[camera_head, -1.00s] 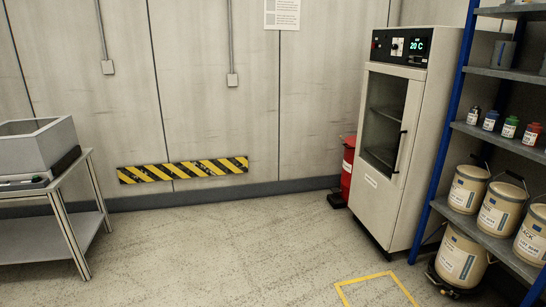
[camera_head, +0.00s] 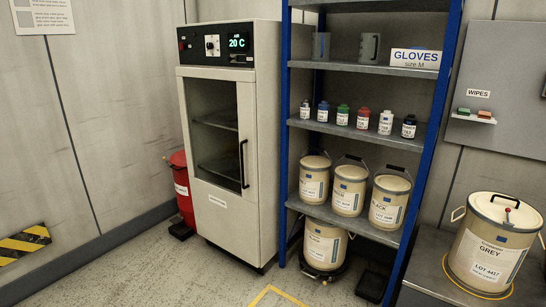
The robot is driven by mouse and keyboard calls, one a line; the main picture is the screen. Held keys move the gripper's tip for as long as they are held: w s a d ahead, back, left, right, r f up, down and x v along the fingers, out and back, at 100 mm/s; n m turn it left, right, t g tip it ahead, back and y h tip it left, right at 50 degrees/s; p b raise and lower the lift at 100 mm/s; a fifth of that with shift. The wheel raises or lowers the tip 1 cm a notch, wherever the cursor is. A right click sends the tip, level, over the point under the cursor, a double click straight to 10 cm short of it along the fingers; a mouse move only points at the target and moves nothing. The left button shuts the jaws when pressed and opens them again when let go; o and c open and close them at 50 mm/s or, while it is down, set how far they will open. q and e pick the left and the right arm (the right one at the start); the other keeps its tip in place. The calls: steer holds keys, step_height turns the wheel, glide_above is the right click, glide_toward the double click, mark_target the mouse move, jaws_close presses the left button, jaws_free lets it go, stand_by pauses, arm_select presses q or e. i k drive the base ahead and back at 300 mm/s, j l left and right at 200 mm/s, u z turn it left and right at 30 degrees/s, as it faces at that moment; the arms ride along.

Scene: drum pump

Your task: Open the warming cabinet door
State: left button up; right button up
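The warming cabinet (camera_head: 263,170) is a tall cream unit standing against the back wall, left of the shelf rack. Its door (camera_head: 218,188) has a dark glass window and appears shut. A black vertical handle (camera_head: 243,164) is on the door's right side. The control panel (camera_head: 215,44) above the door reads 20 C. Through the glass I see shelves that look empty. Neither of my grippers is in view.
A blue-framed rack (camera_head: 362,130) with bottles and paint buckets stands close to the cabinet's right. A red bin (camera_head: 182,188) is at its left. The floor (camera_head: 150,280) before the cabinet looks clear.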

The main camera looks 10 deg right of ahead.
mark_target(229, 220)
steer(key=i+j+z, duration=0.65)
steer(key=j+z, duration=0.3)
